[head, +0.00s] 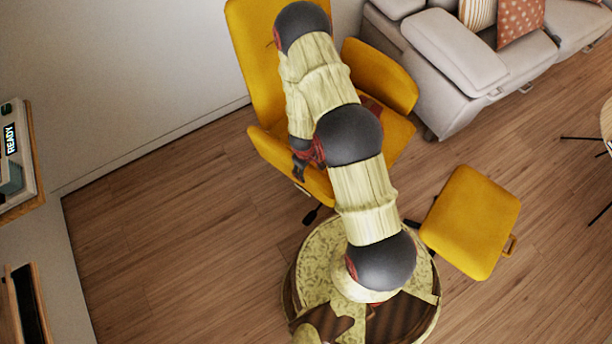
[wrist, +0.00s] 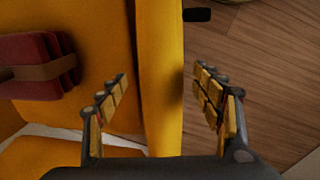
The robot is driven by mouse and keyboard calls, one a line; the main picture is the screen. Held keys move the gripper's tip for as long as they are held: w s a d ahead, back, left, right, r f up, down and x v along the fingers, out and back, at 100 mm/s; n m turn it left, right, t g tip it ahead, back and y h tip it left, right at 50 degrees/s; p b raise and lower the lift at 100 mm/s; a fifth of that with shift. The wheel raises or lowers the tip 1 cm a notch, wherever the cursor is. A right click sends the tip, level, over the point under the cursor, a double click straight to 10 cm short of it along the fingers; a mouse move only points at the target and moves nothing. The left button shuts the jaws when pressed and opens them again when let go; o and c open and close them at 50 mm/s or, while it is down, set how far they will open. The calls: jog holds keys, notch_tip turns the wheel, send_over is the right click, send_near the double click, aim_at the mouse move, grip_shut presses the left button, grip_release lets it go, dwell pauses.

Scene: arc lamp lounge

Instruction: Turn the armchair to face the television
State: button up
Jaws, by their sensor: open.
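The yellow armchair (head: 255,45) stands behind my arm in the head view, with its tall back at the upper left. One armrest (head: 380,75) is on its right and the other, nearer armrest (head: 277,152) is under my gripper (head: 302,168). In the wrist view my gripper (wrist: 161,74) is open, with one finger on each side of the yellow armrest edge (wrist: 157,60). I cannot tell whether the fingers touch it. A dark red strapped bundle (wrist: 35,72) lies on the seat. My arm hides part of the chair. No television is clearly recognisable.
A yellow ottoman (head: 470,222) with a handle stands right of my base. A grey sofa (head: 455,60) is at the upper right. An appliance reading READY (head: 12,145) sits on a wooden shelf at the left. The wooden floor (head: 170,240) left of the chair is clear.

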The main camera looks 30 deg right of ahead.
jog(key=f+b, duration=0.1)
jog(key=f, duration=0.1)
jog(key=f+b, duration=0.1)
jog(key=f, duration=0.2)
jog(key=f+b, duration=0.1)
jog(key=f, duration=0.1)
jog(key=shift+w+d+f+b, duration=0.15)
jog(key=shift+d+f+b, duration=0.15)
jog(key=shift+d+f, duration=0.1)
jog(key=c, duration=0.3)
jog(key=c, duration=1.4)
jog(key=shift+d, duration=0.1)
